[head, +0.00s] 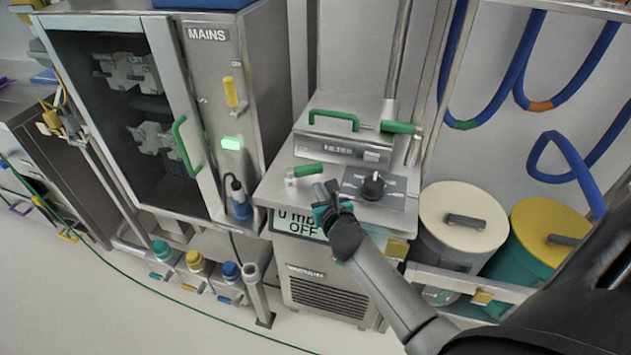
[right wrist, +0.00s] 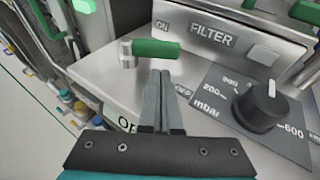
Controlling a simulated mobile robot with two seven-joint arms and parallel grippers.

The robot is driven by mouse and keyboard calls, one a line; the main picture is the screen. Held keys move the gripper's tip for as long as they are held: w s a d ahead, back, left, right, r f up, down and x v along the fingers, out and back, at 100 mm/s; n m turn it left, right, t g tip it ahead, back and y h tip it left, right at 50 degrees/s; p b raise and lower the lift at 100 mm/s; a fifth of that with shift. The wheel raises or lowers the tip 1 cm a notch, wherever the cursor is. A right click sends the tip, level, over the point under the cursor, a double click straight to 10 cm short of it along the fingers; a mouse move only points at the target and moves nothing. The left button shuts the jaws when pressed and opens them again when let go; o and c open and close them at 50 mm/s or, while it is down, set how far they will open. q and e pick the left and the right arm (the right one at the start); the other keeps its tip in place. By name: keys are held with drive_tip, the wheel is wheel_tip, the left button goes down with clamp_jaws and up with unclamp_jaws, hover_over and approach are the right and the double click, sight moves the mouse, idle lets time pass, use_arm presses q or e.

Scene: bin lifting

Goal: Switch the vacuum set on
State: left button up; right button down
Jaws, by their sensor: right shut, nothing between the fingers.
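The vacuum set (head: 325,290) is a steel cabinet whose front display (head: 297,220) reads OFF, partly covered by my right gripper. On its sloped top are a black dial knob (head: 373,185), a small green-handled lever (head: 308,170) and a plate reading FILTER. In the right wrist view the green lever (right wrist: 155,48) lies crosswise just beyond my fingertips, and the knob (right wrist: 262,106) is to the right on a mbar scale. My right gripper (head: 326,200) is shut and empty, over the front edge near the lever; it also shows in the right wrist view (right wrist: 161,85). Contact is unclear.
A MAINS cabinet (head: 215,70) with a yellow switch (head: 231,92) and a lit green lamp (head: 232,143) stands left. A cream-lidded bin (head: 465,205) and a yellow-lidded bin (head: 550,225) stand right. Blue hoses (head: 520,70) hang behind.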

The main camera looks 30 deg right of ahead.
sight(312, 173)
drive_tip(key=shift+w+d, duration=0.3)
drive_tip(key=shift+w, duration=0.65)
drive_tip(key=shift+w+d, duration=0.3)
drive_tip(key=shift+w, duration=0.65)
